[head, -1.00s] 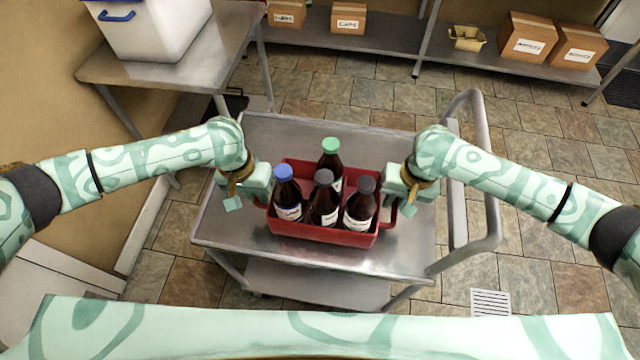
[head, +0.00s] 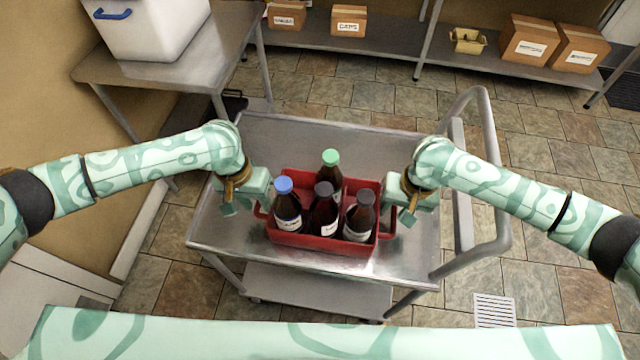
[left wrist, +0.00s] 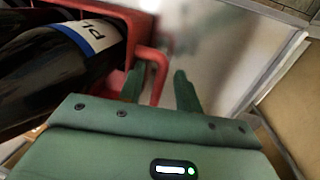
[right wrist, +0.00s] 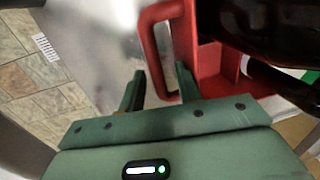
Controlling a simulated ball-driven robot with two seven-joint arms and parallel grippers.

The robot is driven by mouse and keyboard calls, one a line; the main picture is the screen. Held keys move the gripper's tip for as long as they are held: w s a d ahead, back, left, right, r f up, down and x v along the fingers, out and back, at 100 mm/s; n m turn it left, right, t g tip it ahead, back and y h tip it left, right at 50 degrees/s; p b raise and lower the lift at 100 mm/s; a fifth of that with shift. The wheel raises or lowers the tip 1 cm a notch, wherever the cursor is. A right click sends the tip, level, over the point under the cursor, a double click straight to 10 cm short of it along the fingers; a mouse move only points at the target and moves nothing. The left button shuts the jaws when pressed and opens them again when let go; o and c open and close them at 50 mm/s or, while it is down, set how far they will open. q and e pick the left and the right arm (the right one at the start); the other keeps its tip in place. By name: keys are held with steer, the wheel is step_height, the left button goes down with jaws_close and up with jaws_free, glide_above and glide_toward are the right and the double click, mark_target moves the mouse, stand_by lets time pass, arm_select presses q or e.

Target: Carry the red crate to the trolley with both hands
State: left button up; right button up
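The red crate (head: 318,243) sits upright on the top deck of the grey metal trolley (head: 225,225). It holds several dark bottles, with one blue cap, one green cap and dark caps. My left gripper (head: 245,208) is at the crate's left handle; in the left wrist view its fingers (left wrist: 160,85) stand apart with the red handle (left wrist: 157,62) between them. My right gripper (head: 398,212) is at the right handle; in the right wrist view its fingers (right wrist: 160,84) are apart, with the handle (right wrist: 148,45) between them.
The trolley's push handle (head: 490,170) rises on the right. A metal table (head: 160,78) with a white, blue-handled container (head: 155,30) stands at the upper left. A low shelf (head: 390,40) at the back carries cardboard boxes (head: 348,20) and a yellowish tray (head: 467,40). Clear deck lies behind the crate.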

steer(key=shift+r, duration=0.3)
arm_select(q)
step_height(320, 180, up, 6)
steer(key=a, duration=0.1)
steer(key=shift+w+r, duration=0.2)
arm_select(e)
step_height(320, 180, up, 11)
steer(key=d, duration=0.2)
steer(key=shift+r, duration=0.15)
arm_select(q)
steer(key=shift+a, duration=0.1)
